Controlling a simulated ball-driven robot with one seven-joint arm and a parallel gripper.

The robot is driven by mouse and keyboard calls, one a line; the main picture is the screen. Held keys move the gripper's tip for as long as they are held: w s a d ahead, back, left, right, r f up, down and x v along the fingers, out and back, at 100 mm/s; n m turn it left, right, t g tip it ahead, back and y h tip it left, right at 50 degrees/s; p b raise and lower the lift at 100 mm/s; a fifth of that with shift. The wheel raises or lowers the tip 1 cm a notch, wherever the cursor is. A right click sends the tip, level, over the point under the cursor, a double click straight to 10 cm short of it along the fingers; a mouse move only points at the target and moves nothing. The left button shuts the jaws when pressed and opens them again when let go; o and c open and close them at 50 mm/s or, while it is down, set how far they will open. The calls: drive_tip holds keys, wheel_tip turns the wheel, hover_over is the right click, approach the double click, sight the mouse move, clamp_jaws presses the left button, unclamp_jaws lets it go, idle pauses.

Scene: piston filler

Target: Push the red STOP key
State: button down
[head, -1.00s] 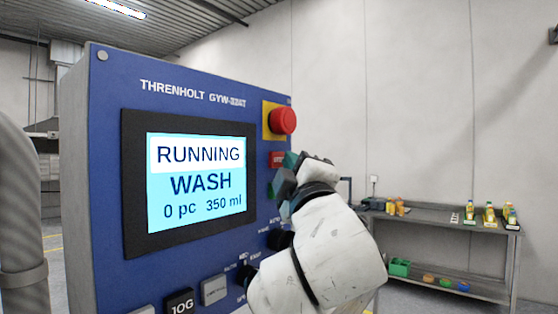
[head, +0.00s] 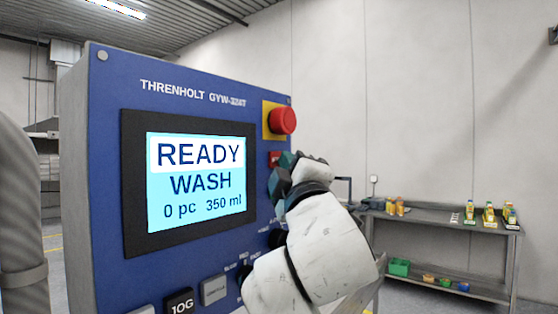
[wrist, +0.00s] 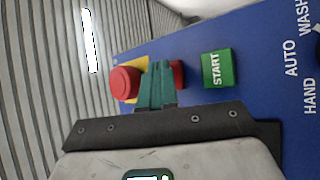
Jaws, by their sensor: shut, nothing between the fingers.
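The red STOP key (head: 274,158) is on the right side of the blue panel, below the red mushroom button, and is partly hidden by my gripper. My gripper (head: 282,173) is shut and empty, with its fingertips close in front of the panel by the key. In the wrist view the teal fingers of my gripper (wrist: 157,72) overlap the red key (wrist: 178,74), whose lettering is hidden. I cannot tell whether they touch it. The screen (head: 200,182) reads READY, WASH, 0 pc, 350 ml.
The red mushroom button (head: 283,121) on its yellow plate sits just above the key. The green START key (wrist: 217,69) is on the key's other side. A metal bench (head: 440,222) stands behind, right.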

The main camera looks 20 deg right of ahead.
idle(0.3)
drive_tip(key=shift+s+d, duration=0.4)
drive_tip(key=shift+s, duration=0.25)
drive_tip(key=s+d, duration=0.1)
drive_tip(key=s, duration=0.1)
drive_tip(key=s+d+p, duration=0.1)
drive_tip(key=s+d, duration=0.1)
drive_tip(key=shift+p, duration=0.3)
drive_tip(key=shift+f, duration=0.15)
idle(0.5)
